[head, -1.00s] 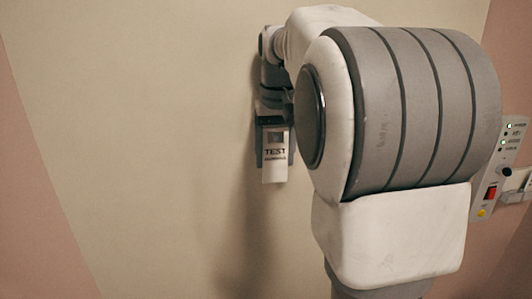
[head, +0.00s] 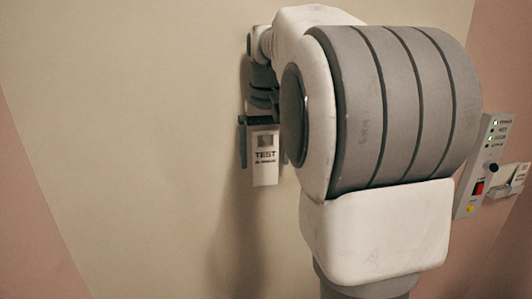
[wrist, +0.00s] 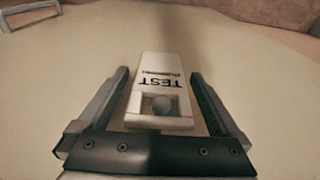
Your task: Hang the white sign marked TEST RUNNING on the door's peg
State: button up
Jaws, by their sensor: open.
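The white sign (wrist: 160,66) lies flat-looking against the beige door (head: 130,110). It shows in the head view (head: 265,172), upright, with TEST readable and the smaller line below it blurred. In the wrist view a round grey peg (wrist: 161,104) shows inside the square hole at the sign's top end. My gripper (wrist: 161,75) is open, with one finger on each side of the sign and a visible gap on both sides. In the head view my arm hides part of the right finger.
A grey control panel (head: 484,165) with green lights, a red switch and a yellow button is on the right. Pinkish wall borders the beige surface on both sides. The beige surface left of my gripper is clear.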

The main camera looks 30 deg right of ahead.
jog(key=shift+w+f, duration=0.1)
jog(key=shift+f, duration=0.15)
jog(key=shift+r, duration=0.4)
notch_tip(320, 180, up, 17)
jog(key=s+p, duration=0.2)
jog(key=shift+s+a, duration=0.2)
jog(key=shift+a, duration=0.1)
jog(key=s+a+f+n+t+b, duration=0.1)
jog(key=s+a+f, duration=0.3)
jog(key=f, duration=0.5)
jog(key=s+a+f+n+t, duration=0.1)
jog(key=s+a+f, duration=0.3)
jog(key=s+f, duration=0.3)
jog(key=s+a+f+n+t+b, duration=0.1)
jog(key=s+a+f, duration=0.3)
jog(key=f, duration=0.6)
jog(key=s+t, duration=0.1)
jog(key=s, duration=0.1)
jog(key=shift+s+f+b, duration=0.3)
jog(key=shift+f, duration=0.05)
jog(key=shift+a, duration=0.1)
